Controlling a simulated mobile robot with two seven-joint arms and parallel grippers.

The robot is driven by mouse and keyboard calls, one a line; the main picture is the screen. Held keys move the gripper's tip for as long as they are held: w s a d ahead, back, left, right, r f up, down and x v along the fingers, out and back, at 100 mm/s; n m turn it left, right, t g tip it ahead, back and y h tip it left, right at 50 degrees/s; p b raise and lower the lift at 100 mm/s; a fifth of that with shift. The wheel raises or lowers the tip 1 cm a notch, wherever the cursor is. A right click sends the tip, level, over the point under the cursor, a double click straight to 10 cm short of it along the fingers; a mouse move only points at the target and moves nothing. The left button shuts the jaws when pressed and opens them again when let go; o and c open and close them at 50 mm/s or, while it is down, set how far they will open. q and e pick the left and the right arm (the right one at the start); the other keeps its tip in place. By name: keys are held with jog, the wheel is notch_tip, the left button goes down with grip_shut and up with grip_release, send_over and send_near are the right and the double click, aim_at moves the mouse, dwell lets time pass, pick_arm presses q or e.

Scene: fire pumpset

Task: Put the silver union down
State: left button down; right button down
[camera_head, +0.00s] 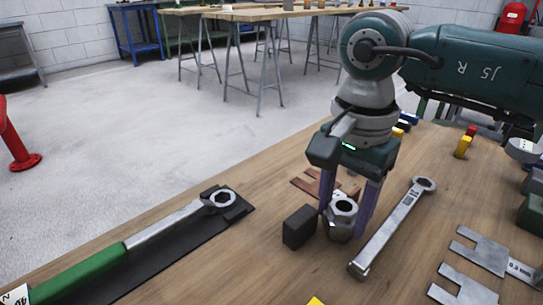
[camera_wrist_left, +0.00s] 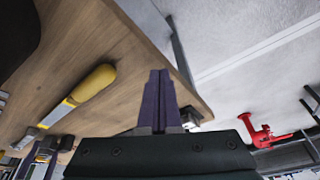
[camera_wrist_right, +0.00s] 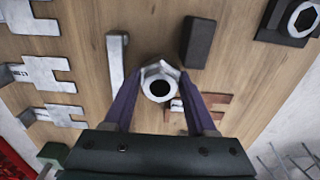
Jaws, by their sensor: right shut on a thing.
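The silver union (camera_head: 340,222) is a short hex-ended fitting with a round hole facing up. My right gripper (camera_head: 345,208) is shut on it, one purple finger on each side, low over the wooden table. I cannot tell whether its underside touches the wood. In the right wrist view the union (camera_wrist_right: 160,82) sits between the fingertips of my right gripper (camera_wrist_right: 160,75). My left gripper (camera_wrist_left: 160,75) shows only in the left wrist view. Its fingers are together with nothing between them, near the table's edge.
A black block (camera_head: 299,228) stands just left of the union, and a silver wrench (camera_head: 395,228) lies to its right. A brown flat piece (camera_head: 306,184) lies behind. A green-handled wrench (camera_head: 165,222) lies on a black holder at left. Flat silver pieces (camera_head: 484,252) lie at right.

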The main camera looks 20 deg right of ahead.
pick_arm(q)
jog(key=shift+f, duration=0.1)
pick_arm(e)
jog(key=c, duration=0.5)
grip_release()
jog(key=shift+f, duration=0.1)
